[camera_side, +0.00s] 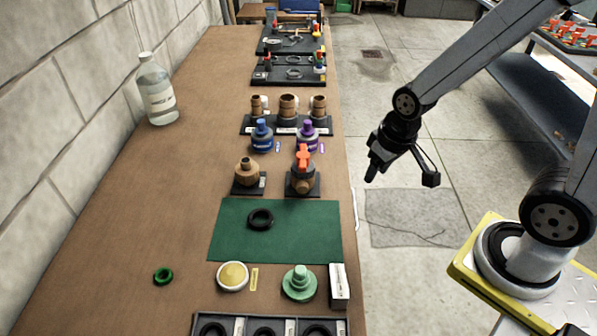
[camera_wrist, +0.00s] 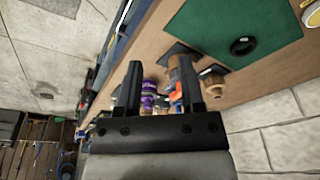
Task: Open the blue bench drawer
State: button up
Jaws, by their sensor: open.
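The bench's right side face is mostly hidden in the side view; a thin pale bar (camera_side: 355,208), likely the drawer handle, sticks out at that edge. In the wrist view a narrow blue strip (camera_wrist: 129,26), seen nearly edge-on along the bench side, looks like the drawer front. A pale bar (camera_wrist: 121,17) runs beside it. I cannot tell how far the drawer is out. My gripper (camera_side: 402,174) is open and empty, apart from the bench over the floor to its right. Its two fingers also show in the wrist view (camera_wrist: 159,80).
The wooden bench (camera_side: 130,240) carries a green mat (camera_side: 300,230) with a black ring (camera_side: 260,218). Brown fittings, an orange-handled valve (camera_side: 303,172) and blue and purple pots stand near the right edge. A clear bottle (camera_side: 157,92) stands by the wall. The floor beside the bench is open.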

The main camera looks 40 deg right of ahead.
jog(key=shift+a+r+n, duration=0.15)
jog(key=shift+r+n, duration=0.05)
jog(key=shift+n, duration=0.2)
jog(key=w+d+f+n+t+y, duration=0.2)
jog(key=d+f+n+t+y, duration=0.2)
jog(key=d+f+n, duration=0.4)
jog(key=w+d+f+n+t+y, duration=0.2)
jog(key=d+f+n+t+y, duration=0.2)
jog(key=f+n, duration=1.4)
jog(key=d+n+y, duration=0.1)
jog(key=d+y, duration=0.2)
jog(key=shift+w+d+f+t, duration=0.25)
jog(key=shift+w+d+t, duration=0.05)
jog(key=shift+d, duration=0.05)
